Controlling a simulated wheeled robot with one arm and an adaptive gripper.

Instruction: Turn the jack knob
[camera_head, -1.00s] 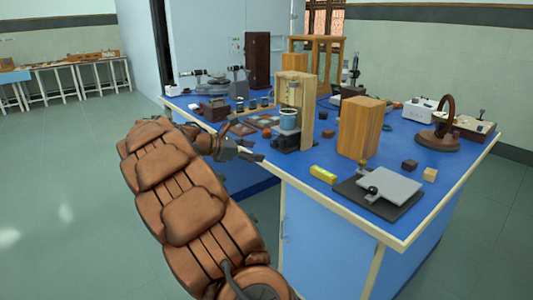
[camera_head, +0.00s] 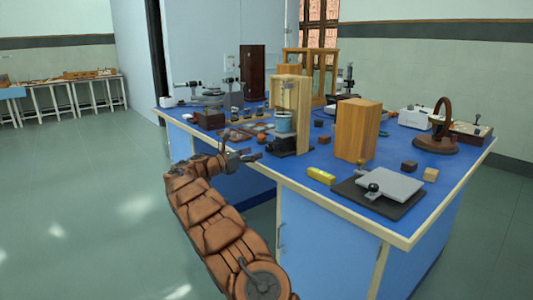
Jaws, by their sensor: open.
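A low grey plate (camera_head: 392,184) on a flat black base (camera_head: 350,190) lies near the front right corner of the blue bench. A black round knob (camera_head: 373,188) stands at its front edge, and a small brass knob (camera_head: 361,166) stands behind. A blue cup (camera_head: 284,122) sits on a dark support (camera_head: 283,146) in a wooden stand; this support may be a jack, but its details are too small to tell. My gripper (camera_head: 252,157) is open and empty at the bench's front left edge, left of the support and apart from both knobs.
A yellow block (camera_head: 321,176) lies between the stand and the plate. A tall wooden box (camera_head: 357,130) stands behind the plate. Small dark (camera_head: 409,166) and light (camera_head: 430,175) blocks lie to its right. The floor (camera_head: 90,200) left of the bench is clear.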

